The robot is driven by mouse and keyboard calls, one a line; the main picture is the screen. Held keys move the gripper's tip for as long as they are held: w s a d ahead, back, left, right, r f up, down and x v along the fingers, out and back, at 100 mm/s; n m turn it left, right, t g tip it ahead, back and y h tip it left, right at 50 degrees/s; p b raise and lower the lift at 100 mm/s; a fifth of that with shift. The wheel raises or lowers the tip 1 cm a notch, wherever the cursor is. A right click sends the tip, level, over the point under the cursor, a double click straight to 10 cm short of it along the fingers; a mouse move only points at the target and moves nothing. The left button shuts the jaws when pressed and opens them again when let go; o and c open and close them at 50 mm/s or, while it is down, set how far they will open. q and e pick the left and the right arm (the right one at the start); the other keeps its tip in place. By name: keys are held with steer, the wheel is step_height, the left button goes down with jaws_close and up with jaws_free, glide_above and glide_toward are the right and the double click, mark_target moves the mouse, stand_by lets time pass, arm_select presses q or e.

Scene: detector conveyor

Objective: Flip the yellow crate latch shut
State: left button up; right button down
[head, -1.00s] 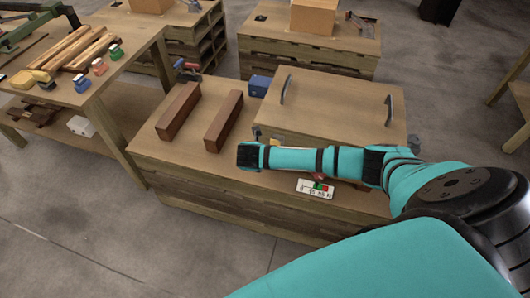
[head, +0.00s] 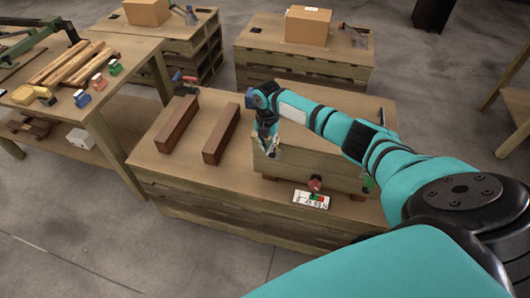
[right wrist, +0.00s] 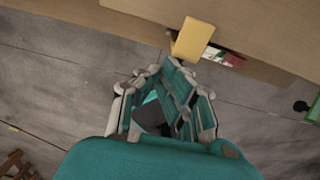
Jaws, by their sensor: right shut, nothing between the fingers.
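The wooden crate (head: 320,165) stands on the front pallet table. The yellow latch (right wrist: 193,40) shows in the right wrist view as a flat plate jutting from the crate's edge (right wrist: 255,28). In the head view my gripper largely hides the latch. My right gripper (head: 268,143) points down at the crate's left front corner; it also shows in the right wrist view (right wrist: 163,75). It is shut and empty, its fingertips close below the latch in that picture. I cannot tell whether they touch it. My left gripper is not in view.
Two brown beams (head: 222,134) lie left of the crate. A red knob (head: 315,184) is at the crate's front, with a small label card (head: 311,199) before it. A side table (head: 125,60) with wood strips and coloured blocks stands left.

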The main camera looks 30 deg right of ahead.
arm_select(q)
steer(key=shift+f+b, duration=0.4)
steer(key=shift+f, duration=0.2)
arm_select(e)
steer(key=shift+w+d+r, duration=0.3)
steer(key=shift+w+d, duration=0.2)
steer(key=shift+d, duration=0.05)
